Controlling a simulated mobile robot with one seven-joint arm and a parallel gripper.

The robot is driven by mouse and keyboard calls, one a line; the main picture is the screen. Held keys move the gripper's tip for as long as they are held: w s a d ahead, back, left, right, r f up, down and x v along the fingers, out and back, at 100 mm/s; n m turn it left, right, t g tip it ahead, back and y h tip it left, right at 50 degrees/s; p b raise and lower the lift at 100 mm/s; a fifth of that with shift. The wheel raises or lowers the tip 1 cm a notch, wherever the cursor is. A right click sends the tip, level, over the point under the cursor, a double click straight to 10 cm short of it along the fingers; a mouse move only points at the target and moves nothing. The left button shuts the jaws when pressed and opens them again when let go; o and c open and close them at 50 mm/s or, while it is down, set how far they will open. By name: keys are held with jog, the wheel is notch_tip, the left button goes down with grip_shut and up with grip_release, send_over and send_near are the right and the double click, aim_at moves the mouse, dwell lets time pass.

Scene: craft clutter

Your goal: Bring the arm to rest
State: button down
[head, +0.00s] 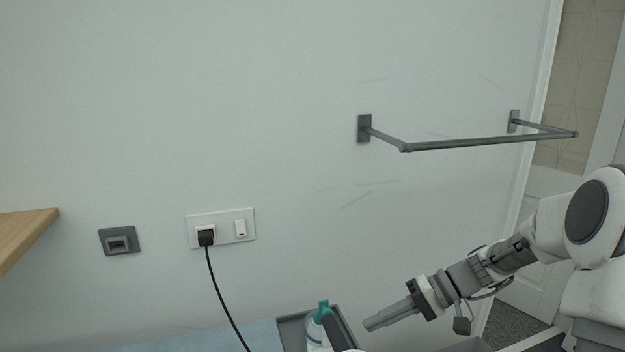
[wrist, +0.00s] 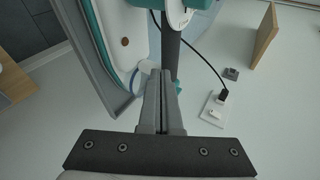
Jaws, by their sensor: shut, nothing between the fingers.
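My gripper (head: 371,324) is at the lower right of the head view, at the end of my outstretched arm. Its fingers are together and hold nothing. They point left, toward a white bottle with a teal cap (head: 323,311), and are apart from it in the head view. In the wrist view my gripper (wrist: 161,75) shows its two fingers closed side by side at the middle.
A grey tray (head: 291,328) stands by the bottle at the bottom. A metal rail (head: 480,143) sticks out from the wall above my arm. A wall socket (head: 220,228) holds a plug with a hanging black cable (head: 222,298). A wooden shelf (head: 24,235) is at left.

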jog(key=s+r+t+h+p, duration=0.1)
jog(key=s+r+h, duration=0.4)
jog(key=s, duration=0.5)
jog(key=s+d+r+t+h+p, duration=0.1)
jog(key=s+r+t+h, duration=0.3)
jog(key=s+r, duration=0.6)
jog(key=h+p, duration=0.1)
jog(key=h, duration=0.1)
jog(key=shift+m+t+h, duration=0.3)
